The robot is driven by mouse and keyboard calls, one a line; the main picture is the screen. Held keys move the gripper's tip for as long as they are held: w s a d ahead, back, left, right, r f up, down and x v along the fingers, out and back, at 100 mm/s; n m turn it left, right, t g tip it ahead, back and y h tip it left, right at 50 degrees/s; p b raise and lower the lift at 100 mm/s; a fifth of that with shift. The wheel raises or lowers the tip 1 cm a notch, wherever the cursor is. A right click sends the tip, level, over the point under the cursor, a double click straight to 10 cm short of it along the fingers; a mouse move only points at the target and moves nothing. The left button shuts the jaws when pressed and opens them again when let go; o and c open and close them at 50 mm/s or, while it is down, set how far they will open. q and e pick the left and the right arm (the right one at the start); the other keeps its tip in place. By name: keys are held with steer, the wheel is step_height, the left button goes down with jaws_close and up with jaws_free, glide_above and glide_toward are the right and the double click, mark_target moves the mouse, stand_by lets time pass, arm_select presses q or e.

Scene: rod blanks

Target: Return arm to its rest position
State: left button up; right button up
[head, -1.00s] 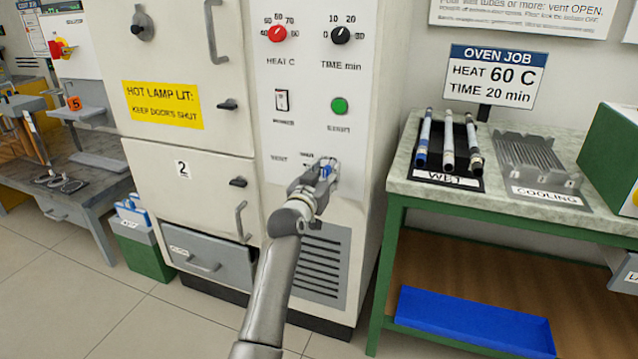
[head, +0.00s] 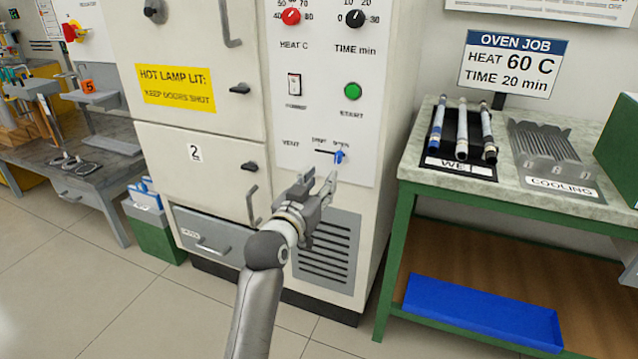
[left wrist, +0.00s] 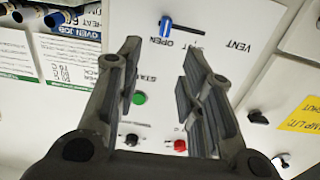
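My left gripper (head: 322,186) is in front of the oven's control panel, a little below and left of the blue vent lever (head: 339,156). In the left wrist view its two fingers (left wrist: 155,75) stand apart with nothing between them. The blue vent lever also shows there (left wrist: 166,27), beyond the fingertips and apart from them, at the OPEN end of its slot. My left arm (head: 262,300) reaches up from the bottom of the head view. My right gripper does not show.
The oven (head: 200,60) has handles and latches sticking out left of my gripper. To the right, a green-framed table (head: 410,168) carries several rods on the black WET mat (head: 460,172) and a COOLING rack (head: 550,150). A blue tray (head: 480,310) lies below. Floor is clear at the lower left.

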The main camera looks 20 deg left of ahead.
arm_select(q)
steer(key=shift+f, duration=0.1)
stand_by(0.3)
